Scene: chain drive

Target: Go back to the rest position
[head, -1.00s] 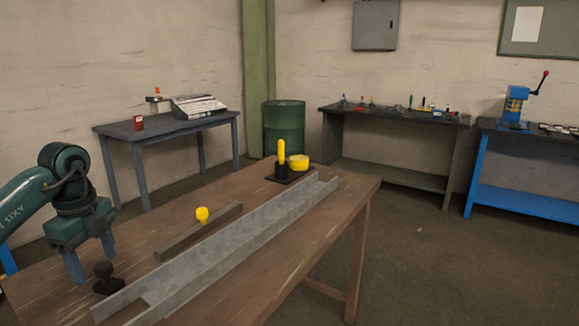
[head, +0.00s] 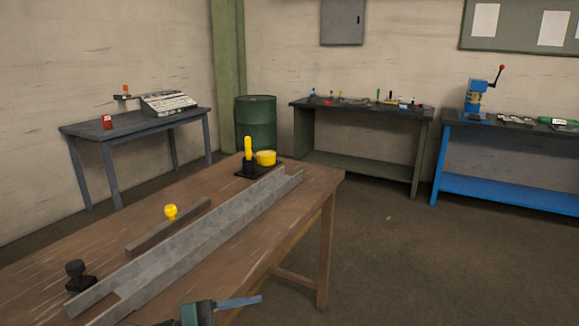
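My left gripper (head: 240,301) shows at the bottom edge, with its teal body cut off by the frame. Its blue-grey finger end points right, in front of the wooden table's near edge. The fingers overlap from this side, so I cannot tell whether they are apart. Nothing shows held at their tips. My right gripper is not in view. On the wooden table (head: 115,236) lies a long grey metal channel (head: 195,240). A black knobbed piece (head: 77,276) stands at its near left end, apart from the gripper.
A grey bar (head: 165,230) with a yellow knob (head: 170,211) lies behind the channel. A black base with a yellow post (head: 248,150) and a yellow round part (head: 266,158) stand at the far end. Floor right of the table is clear; a blue bench (head: 510,200) stands beyond.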

